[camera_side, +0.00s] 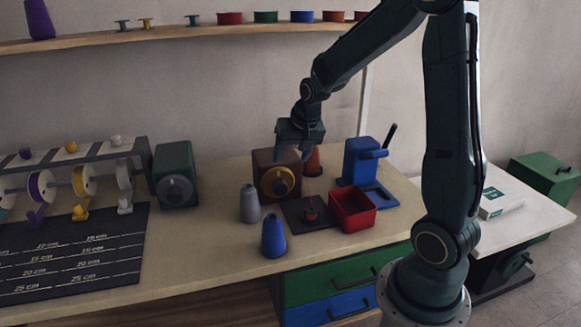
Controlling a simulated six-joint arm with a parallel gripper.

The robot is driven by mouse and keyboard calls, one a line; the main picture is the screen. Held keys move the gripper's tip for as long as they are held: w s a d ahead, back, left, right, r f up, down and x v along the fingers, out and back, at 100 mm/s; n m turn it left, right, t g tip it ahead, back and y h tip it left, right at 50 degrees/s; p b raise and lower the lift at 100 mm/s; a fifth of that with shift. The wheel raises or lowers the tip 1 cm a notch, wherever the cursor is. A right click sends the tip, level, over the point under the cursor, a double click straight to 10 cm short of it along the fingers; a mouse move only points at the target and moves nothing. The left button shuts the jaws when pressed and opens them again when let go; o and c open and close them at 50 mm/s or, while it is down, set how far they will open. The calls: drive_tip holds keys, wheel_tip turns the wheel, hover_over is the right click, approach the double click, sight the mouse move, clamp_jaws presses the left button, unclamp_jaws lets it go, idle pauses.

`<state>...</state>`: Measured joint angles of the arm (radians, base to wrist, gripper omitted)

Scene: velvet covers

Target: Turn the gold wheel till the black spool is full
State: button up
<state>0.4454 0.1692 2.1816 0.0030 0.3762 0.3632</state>
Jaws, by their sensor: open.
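The gold wheel (266,184) is a ring with a dark hub on the front of a brown box (262,160). My gripper (294,153) points down above the box's right part, over the wheel's upper right, and is open. It looks apart from the wheel, though its fingertips are dark and hard to make out. A small dark spool (311,214) with some orange-red on it stands on a dark mat (293,218) in front of the box; it may be the black spool. How full it is cannot be told.
An orange cone (313,162) stands behind my gripper. A red bin (352,209) and a blue device (362,162) are at right. Grey (249,204) and blue (273,237) cones stand in front. A green box (175,166) is left; the bench between is clear.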

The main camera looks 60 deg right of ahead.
sight(283, 182)
idle(0.3)
drive_tip(key=shift+x, duration=6.85)
drive_tip(key=shift+s, duration=0.15)
drive_tip(key=c, duration=1)
drive_tip(key=shift+o, duration=0.2)
drive_tip(key=shift+s+d, duration=0.1)
